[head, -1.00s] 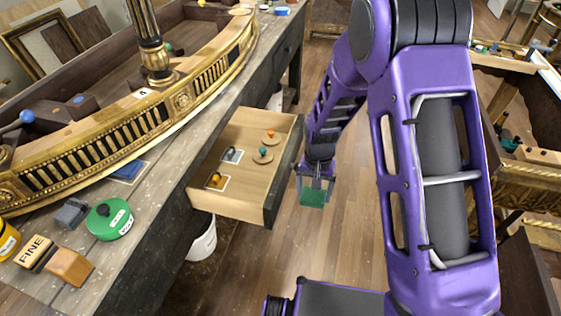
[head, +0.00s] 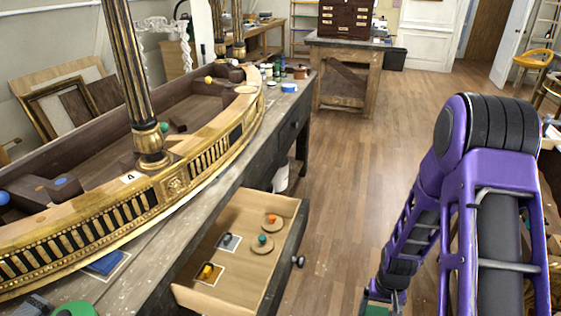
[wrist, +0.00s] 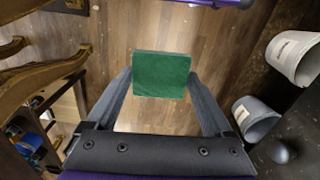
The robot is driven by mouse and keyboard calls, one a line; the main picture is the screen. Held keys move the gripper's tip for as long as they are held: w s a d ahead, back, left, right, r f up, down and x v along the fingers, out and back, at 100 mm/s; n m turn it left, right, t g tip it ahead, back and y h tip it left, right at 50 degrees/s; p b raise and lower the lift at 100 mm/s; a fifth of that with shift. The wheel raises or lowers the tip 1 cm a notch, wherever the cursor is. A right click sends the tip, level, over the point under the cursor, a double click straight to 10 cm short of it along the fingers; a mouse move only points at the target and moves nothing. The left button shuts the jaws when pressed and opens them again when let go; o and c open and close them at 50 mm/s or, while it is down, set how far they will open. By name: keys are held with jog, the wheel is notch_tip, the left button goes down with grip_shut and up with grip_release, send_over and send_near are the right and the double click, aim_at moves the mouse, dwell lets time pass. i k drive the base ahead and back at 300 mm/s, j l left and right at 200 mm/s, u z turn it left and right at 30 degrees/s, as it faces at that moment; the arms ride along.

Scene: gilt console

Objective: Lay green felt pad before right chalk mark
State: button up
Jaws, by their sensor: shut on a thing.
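My gripper (wrist: 161,82) is shut on the green felt pad (wrist: 160,74), a flat green square held between the two fingertips with bare floor beneath it. In the head view the pad (head: 376,310) shows only in part at the bottom edge, right of the open drawer. A blue pad (head: 106,262) lies inside a pale outline on the bench top, in front of the gilt console (head: 175,188). I cannot tell which outline is the right chalk mark.
The open drawer (head: 282,205) holds two outlined squares with small knobbed items and two round discs with knobs. The grey bench (head: 135,285) runs along the left. Two pale buckets (wrist: 295,55) stand on the floor in the wrist view. The floor (head: 350,170) ahead is clear.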

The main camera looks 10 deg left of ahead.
aim_at(278, 104)
jog(key=i+l, duration=0.1)
jog(key=i, duration=0.9)
jog(key=i+l, duration=0.1)
jog(key=i, duration=0.9)
jog(key=i+l, duration=0.1)
jog(key=i, duration=0.9)
jog(key=i+u, duration=0.1)
jog(key=u, duration=0.35)
jog(key=i+u, duration=0.15)
jog(key=u, duration=0.35)
